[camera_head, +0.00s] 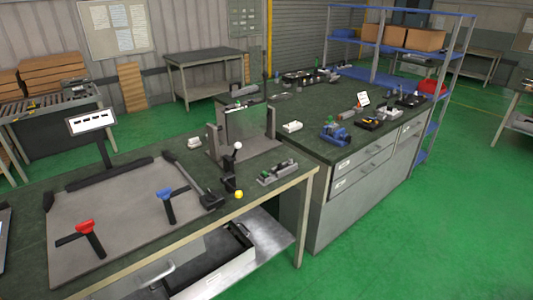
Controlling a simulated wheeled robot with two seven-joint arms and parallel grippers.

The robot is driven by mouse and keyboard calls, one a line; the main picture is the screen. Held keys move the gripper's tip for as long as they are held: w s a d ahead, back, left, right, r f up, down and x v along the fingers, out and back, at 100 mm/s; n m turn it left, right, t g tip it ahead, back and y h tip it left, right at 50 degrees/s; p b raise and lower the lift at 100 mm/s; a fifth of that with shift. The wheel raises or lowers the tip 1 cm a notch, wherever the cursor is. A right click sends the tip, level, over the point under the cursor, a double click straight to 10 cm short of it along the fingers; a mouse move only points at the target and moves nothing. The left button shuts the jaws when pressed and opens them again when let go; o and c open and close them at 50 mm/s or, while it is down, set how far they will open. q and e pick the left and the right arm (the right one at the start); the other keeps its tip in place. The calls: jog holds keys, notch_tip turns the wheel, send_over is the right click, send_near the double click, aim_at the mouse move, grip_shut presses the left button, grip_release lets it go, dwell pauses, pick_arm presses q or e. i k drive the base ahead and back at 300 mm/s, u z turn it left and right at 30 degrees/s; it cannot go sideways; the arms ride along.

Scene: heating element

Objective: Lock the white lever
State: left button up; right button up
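A lever with a white ball knob (238,146) stands on the near workbench, close to its right edge. The knob is at the top, above a dark clamp body (230,184). The lever looks roughly upright; its exact angle is too small to tell. A yellow ball knob (239,194) sits low beside the clamp body. Neither of my grippers is in view.
A grey plate (130,245) carries a red handle (85,227) and a blue handle (164,194). An upright metal fixture (245,122) stands behind the lever. A small green-and-grey device (277,172) lies to its right. Green floor (440,235) is clear at right.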

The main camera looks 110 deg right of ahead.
aim_at(238, 145)
jog(key=z, duration=5.15)
jog(key=i, duration=1.6)
jog(key=u, duration=2.8)
